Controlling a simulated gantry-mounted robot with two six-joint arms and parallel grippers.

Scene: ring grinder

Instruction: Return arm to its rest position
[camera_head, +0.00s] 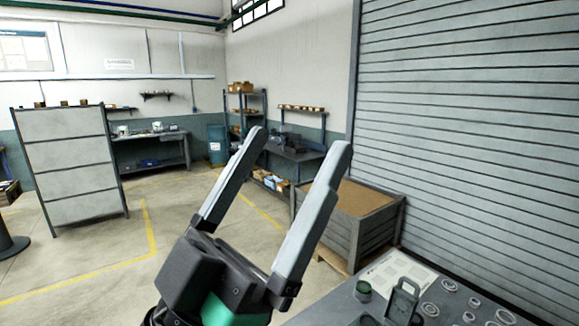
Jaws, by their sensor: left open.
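My left gripper (297,140) is in the middle of the head view, close to the camera. Its two long grey fingers point up and stand wide apart, with nothing between them. Its dark body with a green part is at the bottom, left of the grey work surface. My right gripper is not in view.
The grey work surface (340,306) at the lower right bears several metal rings (449,285), a dark metal piece (403,300), a green-topped part (363,290) and a paper sheet (398,272). A grey crate (333,236) stands behind it. A panel rack (75,165) stands left on open floor.

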